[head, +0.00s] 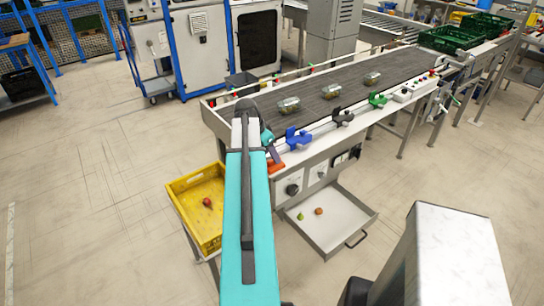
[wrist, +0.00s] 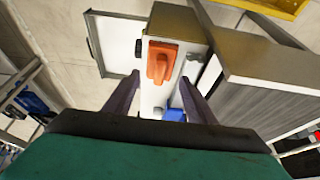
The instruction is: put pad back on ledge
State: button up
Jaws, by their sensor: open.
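My gripper (wrist: 160,92) is open in the wrist view, its two dark fingers apart with nothing held between them. Below them runs a pale ledge (wrist: 152,98) along the conveyor's side. An orange piece (wrist: 161,62) with a raised grip lies on it beyond the fingertips. A blue piece (wrist: 174,114) shows by the right finger. In the head view my arm hides much of the gripper; a dark finger shows beside the orange piece (head: 275,166) at the conveyor's near end. I cannot tell whether the orange piece is the pad; no other pad is clear.
The conveyor (head: 350,72) carries several clear packages. Blue, black and green clamps line its front rail. A yellow crate (head: 180,187) with a red item stands left of my arm. An open drawer (head: 335,237) holds two small fruit-like items. Floor at left is clear.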

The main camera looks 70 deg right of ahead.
jog(key=p+v, duration=0.2)
jog(key=v, duration=0.4)
jog(key=shift+r, duration=0.3)
jog(key=shift+a, duration=0.1)
dwell(0.3)
jog(key=w+a+f+n+y, duration=0.1)
jog(key=w+a+f+n, duration=0.5)
jog(key=w+a+f, duration=0.7)
jog(key=w+a+f+n+y, duration=0.1)
jog(key=a+f+n, duration=0.2)
jog(key=a+f, duration=0.45)
jog(key=w+a+f+n+y, duration=0.1)
jog(key=a+f+n, duration=0.25)
jog(key=a, duration=0.75)
jog(key=w+a+f+n, duration=0.2)
jog(key=a+f+n, duration=0.1)
jog(key=a+f, duration=0.5)
jog(key=s+a+f+n+g, duration=0.1)
jog(key=s+a+f+n, duration=0.2)
jog(key=s+a, duration=0.2)
jog(key=s+a+f+n+g, duration=0.1)
jog(key=s+a+f+n, duration=0.2)
jog(key=a, duration=0.8)
jog(key=s+a+f+n, duration=0.3)
jog(key=s+a+f, duration=0.1)
jog(key=s+a, duration=0.3)
jog(key=shift+s+a+f+g+y, duration=0.15)
jog(key=shift+s+a+g+y, duration=0.1)
jog(key=shift+a+g+y, duration=0.25)
jog(key=shift+f, duration=0.1)
